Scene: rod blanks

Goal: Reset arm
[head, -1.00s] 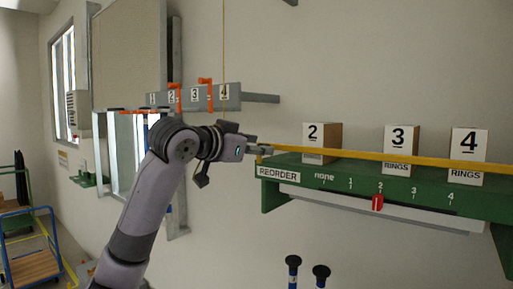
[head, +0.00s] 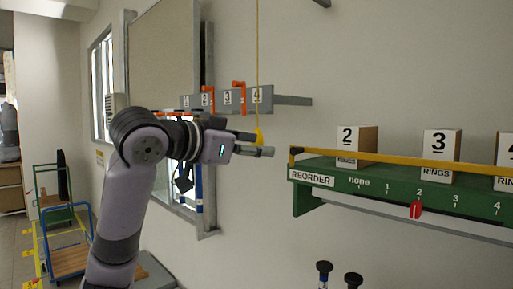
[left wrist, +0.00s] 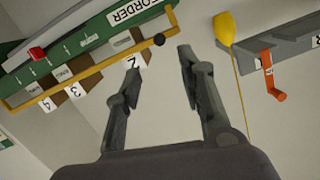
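My left arm rises at the left of the head view, and its gripper (head: 262,151) is in front of the wall, left of the green shelf. In the left wrist view the gripper's two fingers (left wrist: 159,64) are apart with nothing between them. A yellow pull (head: 258,137) hangs on a cord just behind the gripper in the head view. The pull also shows in the left wrist view (left wrist: 224,28), beyond and right of the fingers, not held. My right gripper is in neither view.
The green REORDER shelf (head: 345,184) carries numbered boxes, a yellow bar (head: 400,159) and a red slider (head: 416,210). A grey rail (head: 243,98) with orange hooks is on the wall. Two black-topped rods (head: 324,267) stand below. A blue cart (head: 68,262) is at left.

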